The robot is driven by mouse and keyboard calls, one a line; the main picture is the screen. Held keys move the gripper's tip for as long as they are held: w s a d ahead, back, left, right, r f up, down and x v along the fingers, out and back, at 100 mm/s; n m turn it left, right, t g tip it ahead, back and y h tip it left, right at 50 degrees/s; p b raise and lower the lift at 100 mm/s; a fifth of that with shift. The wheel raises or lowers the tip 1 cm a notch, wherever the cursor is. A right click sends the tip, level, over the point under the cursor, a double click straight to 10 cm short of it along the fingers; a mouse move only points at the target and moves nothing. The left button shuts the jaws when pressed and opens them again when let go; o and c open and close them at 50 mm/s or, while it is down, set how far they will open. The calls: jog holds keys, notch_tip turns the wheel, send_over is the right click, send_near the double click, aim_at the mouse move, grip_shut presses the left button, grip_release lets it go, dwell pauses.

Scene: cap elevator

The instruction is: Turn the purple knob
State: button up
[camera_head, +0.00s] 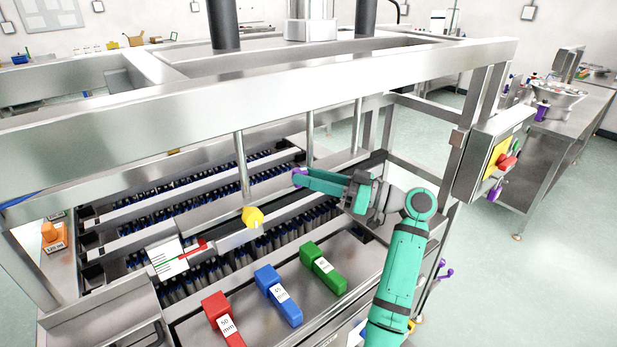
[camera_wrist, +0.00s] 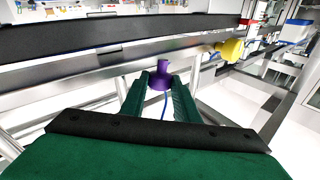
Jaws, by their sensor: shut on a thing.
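The purple knob (camera_wrist: 159,77) sits between the tips of my gripper (camera_wrist: 160,88) in the wrist view. My gripper's teal fingers are shut on the knob's sides, and its narrow upper part stands above them. In the head view, a small part of the purple knob (camera_head: 299,172) shows at the tip of my gripper (camera_head: 303,177), which reaches left into the steel machine. The fingers hide most of the knob there. I cannot tell how far it is turned.
A yellow knob (camera_head: 252,216) is on the near bar, with a vertical rod (camera_head: 242,165) close by. Red (camera_head: 218,309), blue (camera_head: 271,285) and green (camera_head: 315,258) blocks lie on the front shelf. The steel top beam (camera_head: 300,90) runs above my gripper.

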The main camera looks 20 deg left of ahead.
jog(key=o, duration=1)
jog(key=shift+o, duration=0.2)
jog(key=d+f, duration=0.1)
jog(key=d, duration=0.9)
jog(key=shift+s+d, duration=0.2)
jog(key=shift+d, duration=0.15)
jog(key=shift+a+f, duration=0.15)
